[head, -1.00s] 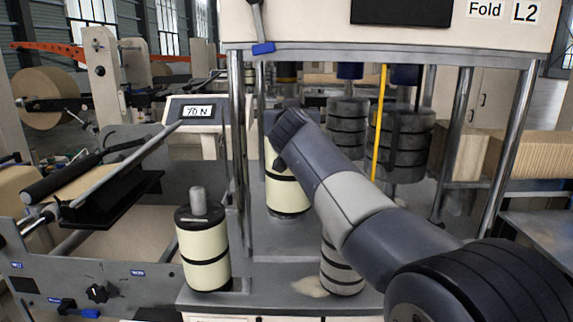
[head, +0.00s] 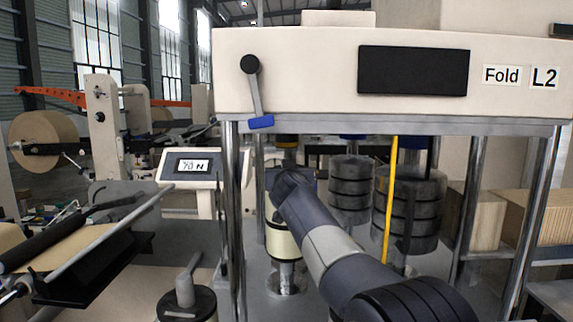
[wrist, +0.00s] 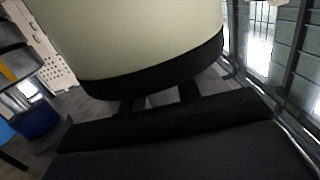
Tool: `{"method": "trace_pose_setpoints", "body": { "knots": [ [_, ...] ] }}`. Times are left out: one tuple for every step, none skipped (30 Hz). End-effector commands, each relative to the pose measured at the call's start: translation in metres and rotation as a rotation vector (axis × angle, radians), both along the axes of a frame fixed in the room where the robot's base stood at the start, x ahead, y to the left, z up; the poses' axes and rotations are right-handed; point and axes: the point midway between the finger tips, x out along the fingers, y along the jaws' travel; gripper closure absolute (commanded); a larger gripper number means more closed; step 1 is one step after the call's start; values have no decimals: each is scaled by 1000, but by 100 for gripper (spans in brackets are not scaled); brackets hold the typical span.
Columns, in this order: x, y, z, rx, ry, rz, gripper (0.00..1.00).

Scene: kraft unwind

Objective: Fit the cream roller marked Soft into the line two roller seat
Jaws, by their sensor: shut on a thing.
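My gripper (head: 285,190), at the end of my arm under the Fold L2 housing, is shut on a cream roller (head: 281,241) with a dark lower band. The roller hangs upright. A metal spindle on a round base (head: 286,278) shows just below it; I cannot tell whether they touch. In the wrist view the cream roller (wrist: 130,40) fills the top, close to the dark gripper body. Its marking does not show. My arm hides part of the area to its right.
The Fold L2 housing (head: 300,75) hangs above on metal posts (head: 234,220). A yellow bar (head: 390,200) and dark stacked cylinders (head: 408,210) stand right. Another roller's dark top (head: 187,302) is at lower left. A display (head: 193,166) stands behind left.

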Motion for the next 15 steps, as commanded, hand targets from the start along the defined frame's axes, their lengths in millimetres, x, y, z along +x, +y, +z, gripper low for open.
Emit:
{"method": "trace_pose_setpoints", "body": {
  "knots": [
    [9, 0, 9, 0, -5, 0, 100],
    [15, 0, 8, 0, -5, 0, 100],
    [21, 1, 9, 1, -5, 0, 100],
    [26, 1, 9, 1, -5, 1, 100],
    [31, 2, 9, 1, -5, 1, 100],
    [37, 2, 9, 1, -6, 1, 100],
    [42, 2, 9, 0, -6, 2, 100],
    [46, 2, 9, 0, -6, 1, 100],
    [51, 3, 8, 0, -6, 1, 100],
    [54, 3, 9, 0, -7, 1, 100],
    [57, 3, 8, -1, -6, 1, 100],
    [60, 3, 8, -1, -7, 1, 100],
    [62, 3, 8, 0, -7, 1, 100],
    [64, 3, 7, 0, -7, 1, 100],
    [66, 3, 6, 0, -7, 1, 100]
  ]
}}
